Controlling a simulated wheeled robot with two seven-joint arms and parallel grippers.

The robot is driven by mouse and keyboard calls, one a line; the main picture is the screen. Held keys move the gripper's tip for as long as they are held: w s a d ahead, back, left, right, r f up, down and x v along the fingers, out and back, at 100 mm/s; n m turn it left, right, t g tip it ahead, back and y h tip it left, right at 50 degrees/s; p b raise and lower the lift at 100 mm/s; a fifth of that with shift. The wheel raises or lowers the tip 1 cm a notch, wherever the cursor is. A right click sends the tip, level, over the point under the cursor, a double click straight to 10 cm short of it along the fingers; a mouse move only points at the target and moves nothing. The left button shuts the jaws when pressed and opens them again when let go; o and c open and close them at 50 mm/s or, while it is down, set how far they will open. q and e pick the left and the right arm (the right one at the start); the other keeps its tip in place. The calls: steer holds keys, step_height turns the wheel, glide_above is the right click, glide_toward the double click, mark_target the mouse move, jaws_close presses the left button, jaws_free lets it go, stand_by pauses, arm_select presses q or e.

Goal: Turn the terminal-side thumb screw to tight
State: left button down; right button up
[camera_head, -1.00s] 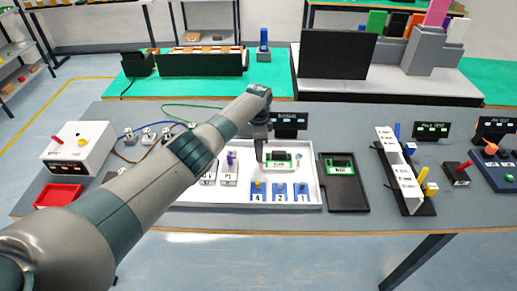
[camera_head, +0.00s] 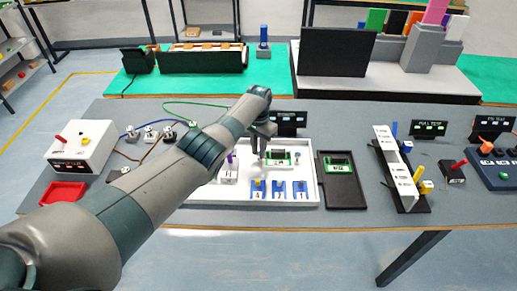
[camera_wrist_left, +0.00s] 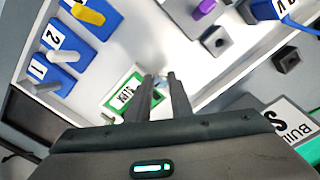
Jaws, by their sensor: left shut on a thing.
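A green-edged board (camera_head: 277,153) lies in the white tray (camera_head: 310,187); its green frame (camera_wrist_left: 113,100) also shows in the left wrist view. My left gripper (camera_head: 262,160) points down at the board's left end. In the left wrist view, its two fingers (camera_wrist_left: 160,84) are close together around a small bluish-grey piece (camera_wrist_left: 161,79), likely the thumb screw, mostly hidden between them. How far the screw is turned cannot be seen. Another small screw (camera_head: 297,156) stands at the board's right end, clear of the gripper. My right gripper is not in view.
Blue blocks with coloured knobs (camera_head: 279,186) stand at the tray's front. A purple-knobbed block (camera_head: 230,172) is left of the gripper. A black tray with a green-edged board (camera_head: 340,162) lies to the right, and a dark display (camera_head: 290,122) stands behind.

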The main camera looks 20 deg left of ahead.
mark_target(258, 153)
arm_select(q)
steer(key=shift+w+r, duration=0.1)
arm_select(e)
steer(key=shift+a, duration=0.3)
arm_select(q)
steer(key=c, duration=1.6)
jaws_free()
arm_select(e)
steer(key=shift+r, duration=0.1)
